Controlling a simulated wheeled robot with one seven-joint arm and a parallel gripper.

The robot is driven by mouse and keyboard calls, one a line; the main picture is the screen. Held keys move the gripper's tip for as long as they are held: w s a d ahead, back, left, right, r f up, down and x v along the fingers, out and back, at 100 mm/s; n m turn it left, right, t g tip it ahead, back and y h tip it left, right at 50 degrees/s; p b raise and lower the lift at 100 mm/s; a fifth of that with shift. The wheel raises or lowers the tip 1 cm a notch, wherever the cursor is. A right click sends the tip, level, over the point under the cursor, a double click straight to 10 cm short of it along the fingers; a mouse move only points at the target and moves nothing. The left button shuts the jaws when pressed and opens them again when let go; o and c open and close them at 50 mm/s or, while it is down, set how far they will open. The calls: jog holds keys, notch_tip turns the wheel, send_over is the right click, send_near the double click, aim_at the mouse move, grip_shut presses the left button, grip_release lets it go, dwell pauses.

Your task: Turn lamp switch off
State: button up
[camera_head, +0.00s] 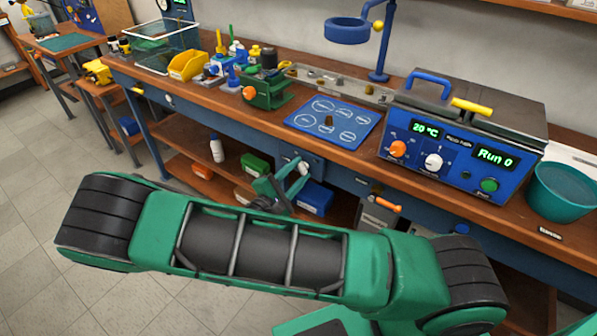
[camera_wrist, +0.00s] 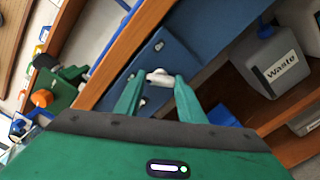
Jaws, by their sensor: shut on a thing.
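A white switch knob (camera_wrist: 160,76) sits on a blue panel (camera_wrist: 172,50) below the bench top. In the head view the blue panel (camera_head: 315,165) is on the bench front, and the white knob (camera_head: 304,168) shows at the tips of my gripper (camera_head: 292,172). In the wrist view my gripper's green fingers (camera_wrist: 157,82) stand on either side of the knob and are shut on it. The fingertips partly cover it. A blue ring lamp (camera_head: 347,30) hangs from a stand over the bench; I cannot tell whether it is lit.
The bench top (camera_head: 400,186) edge runs above the panel. A blue control box (camera_head: 450,150) and a teal bucket (camera_head: 560,190) stand on it at the right. A grey Waste container (camera_wrist: 270,62) is on the lower shelf, beside the panel. My arm crosses the foreground.

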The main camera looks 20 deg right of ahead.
jog(key=shift+a+f+n, duration=0.15)
jog(key=shift+a+n, duration=0.05)
jog(key=shift+n, duration=0.4)
jog(key=o, duration=1)
jog(key=shift+o, duration=0.2)
jog(key=shift+d, duration=0.1)
jog(key=v, duration=1)
jog(key=shift+s+a, duration=0.15)
jog(key=shift+a, duration=0.2)
